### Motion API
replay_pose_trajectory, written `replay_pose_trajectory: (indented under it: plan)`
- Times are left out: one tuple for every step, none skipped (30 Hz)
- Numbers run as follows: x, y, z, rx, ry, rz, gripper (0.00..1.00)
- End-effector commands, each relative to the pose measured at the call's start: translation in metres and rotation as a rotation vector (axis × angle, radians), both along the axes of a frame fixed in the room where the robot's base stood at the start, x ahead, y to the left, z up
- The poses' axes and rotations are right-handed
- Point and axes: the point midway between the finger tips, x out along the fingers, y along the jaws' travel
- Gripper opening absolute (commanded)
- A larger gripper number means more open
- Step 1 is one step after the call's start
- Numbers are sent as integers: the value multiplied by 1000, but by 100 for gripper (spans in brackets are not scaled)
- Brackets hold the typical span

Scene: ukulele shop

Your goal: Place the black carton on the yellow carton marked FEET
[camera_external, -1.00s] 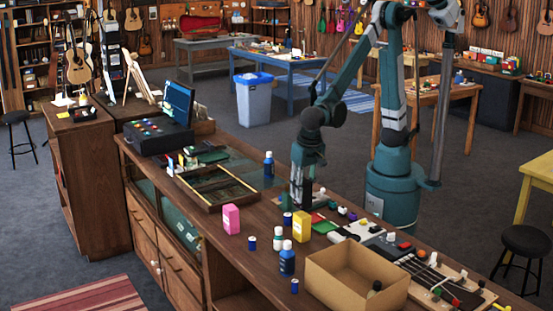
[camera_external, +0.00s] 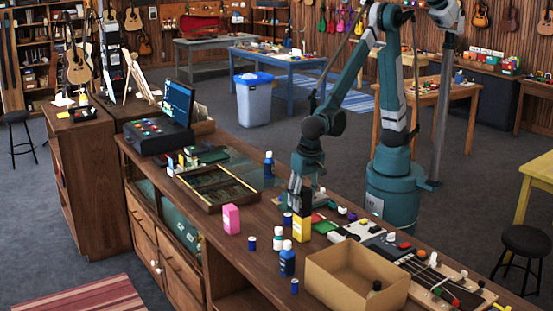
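The yellow carton (camera_external: 303,229) stands upright on the wooden counter, near the middle of the view. Its marking is too small to read. My gripper (camera_external: 301,196) points down just above it. A dark block between the fingers, seemingly the black carton (camera_external: 306,207), is partly hidden by them. The gripper looks shut on it. Its lower end overlaps the top of the yellow carton in the picture; I cannot tell whether they touch.
A pink carton (camera_external: 231,219) stands to the left. Blue bottles (camera_external: 287,262), a white bottle (camera_external: 278,238) and small blue cylinders (camera_external: 251,243) stand in front. An open cardboard box (camera_external: 345,285) is at the front right. A compartmented wooden tray (camera_external: 215,187) lies behind left.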

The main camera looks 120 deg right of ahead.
Motion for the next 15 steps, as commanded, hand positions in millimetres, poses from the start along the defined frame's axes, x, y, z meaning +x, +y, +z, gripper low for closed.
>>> replay_pose_trajectory:
  plan:
    - [0, 0, 0, 0, 0, 0, 42]
    - [0, 0, 0, 0, 0, 0, 42]
    - [0, 0, 0, 0, 0, 0, 42]
    - [0, 0, 0, 0, 0, 0, 42]
    - [0, 0, 0, 0, 0, 0, 42]
    - [0, 0, 0, 0, 0, 0, 42]
    - [0, 0, 0, 0, 0, 0, 42]
    - [0, 0, 1, 0, 0, 0, 42]
    - [0, 0, 1, 0, 0, 0, 42]
    - [0, 0, 2, 0, 0, 0, 42]
    - [0, 0, 2, 0, 0, 0, 42]
    - [0, 0, 4, 0, 0, 0, 42]
    - [0, 0, 5, 0, 0, 0, 42]
    - [0, 0, 6, 0, 0, 0, 42]
    - [0, 1, 9, 0, 0, 0, 42]
